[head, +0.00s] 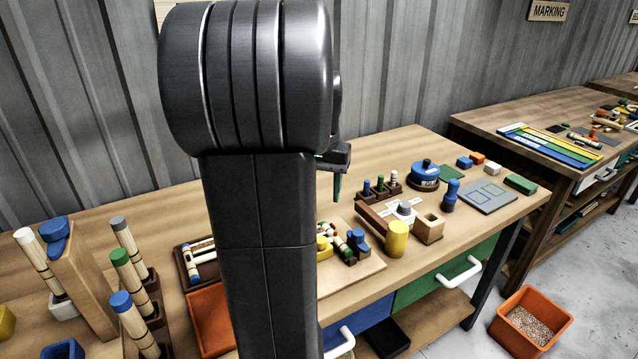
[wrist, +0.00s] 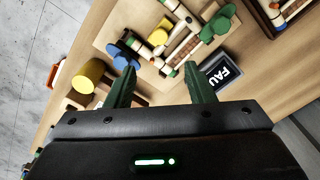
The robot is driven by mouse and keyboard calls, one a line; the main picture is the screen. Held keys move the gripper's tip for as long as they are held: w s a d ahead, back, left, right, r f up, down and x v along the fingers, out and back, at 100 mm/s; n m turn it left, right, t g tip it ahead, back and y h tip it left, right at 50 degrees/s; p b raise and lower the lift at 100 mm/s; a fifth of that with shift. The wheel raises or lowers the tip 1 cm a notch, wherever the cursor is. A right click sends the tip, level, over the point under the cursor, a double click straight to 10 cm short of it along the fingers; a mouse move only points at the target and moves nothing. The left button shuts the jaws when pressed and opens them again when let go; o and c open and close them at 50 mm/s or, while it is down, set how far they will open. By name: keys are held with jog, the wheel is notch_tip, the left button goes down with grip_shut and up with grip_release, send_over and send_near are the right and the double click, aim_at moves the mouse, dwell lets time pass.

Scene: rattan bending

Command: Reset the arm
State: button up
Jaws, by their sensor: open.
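My gripper (wrist: 160,85) shows in the wrist view with its two green fingers spread apart and nothing between them. It is above the workbench, over the edge of a wooden board (wrist: 112,38) that carries rattan pieces and blue, green and yellow clamps. In the head view my arm stands upright in the middle and hides much of the bench (head: 400,150). Only a bit of the gripper shows there, a green finger (head: 337,187) pointing down to the right of the arm, above the bench top.
A yellow cylinder (head: 397,239), a wooden block with a hole (head: 429,228) and a blue round tool (head: 424,174) stand right of my arm. A dark sign (wrist: 222,72) lies near the right finger. An orange bin (head: 530,320) is on the floor.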

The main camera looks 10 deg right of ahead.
notch_tip(320, 180, down, 14)
jog(key=shift+r, duration=0.25)
jog(key=shift+s+d+f+b, duration=0.15)
jog(key=shift+s+f+b, duration=0.1)
jog(key=shift+s+b, duration=0.1)
jog(key=shift+s+d+r, duration=0.1)
jog(key=shift+s+d, duration=0.1)
jog(key=shift+s, duration=0.35)
jog(key=shift+s+d, duration=0.15)
jog(key=shift+s, duration=0.35)
